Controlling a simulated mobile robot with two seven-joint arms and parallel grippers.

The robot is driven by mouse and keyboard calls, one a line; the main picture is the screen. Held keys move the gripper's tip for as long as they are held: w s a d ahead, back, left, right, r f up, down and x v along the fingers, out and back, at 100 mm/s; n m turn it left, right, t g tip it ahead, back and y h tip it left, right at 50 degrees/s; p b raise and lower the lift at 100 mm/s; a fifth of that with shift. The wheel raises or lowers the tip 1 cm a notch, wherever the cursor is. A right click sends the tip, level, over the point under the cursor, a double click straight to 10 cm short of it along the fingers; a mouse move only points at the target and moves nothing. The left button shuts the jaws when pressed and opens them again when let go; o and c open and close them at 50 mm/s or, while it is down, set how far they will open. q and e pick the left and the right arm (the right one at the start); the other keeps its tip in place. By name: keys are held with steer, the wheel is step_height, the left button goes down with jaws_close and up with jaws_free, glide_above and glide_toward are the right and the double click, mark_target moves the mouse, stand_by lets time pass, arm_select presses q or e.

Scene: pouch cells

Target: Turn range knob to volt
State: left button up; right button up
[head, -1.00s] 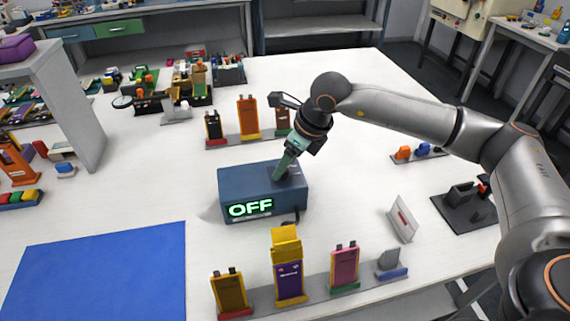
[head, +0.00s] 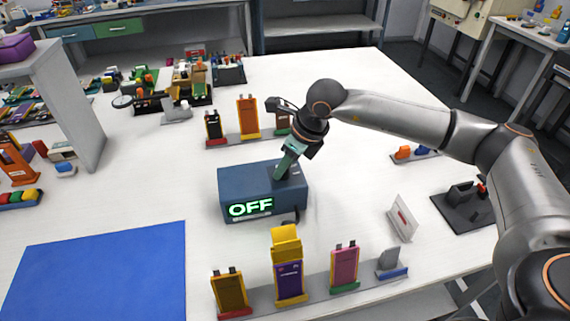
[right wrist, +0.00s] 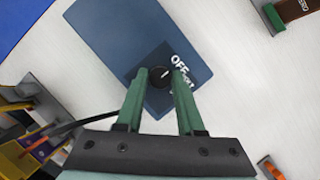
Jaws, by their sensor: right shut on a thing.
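The dark blue meter box (head: 242,183) stands on the white table, with a display (head: 250,207) that reads OFF in green. My right gripper (head: 281,174) reaches down onto the right part of its top. In the right wrist view, the green fingers (right wrist: 160,74) are shut on the black range knob (right wrist: 160,78), one on each side. The knob's white mark points up and right, toward the printed OFF label (right wrist: 179,62). Other labels beside it are partly covered by the right finger. The fingers hide the knob in the head view. My left gripper is not in view.
Pouch cells stand in a rack (head: 319,291) in front of the box and in another (head: 230,141) behind it. A blue mat (head: 95,275) lies at front left. A small sign (head: 403,218) stands to the right.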

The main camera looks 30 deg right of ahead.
jaws_close()
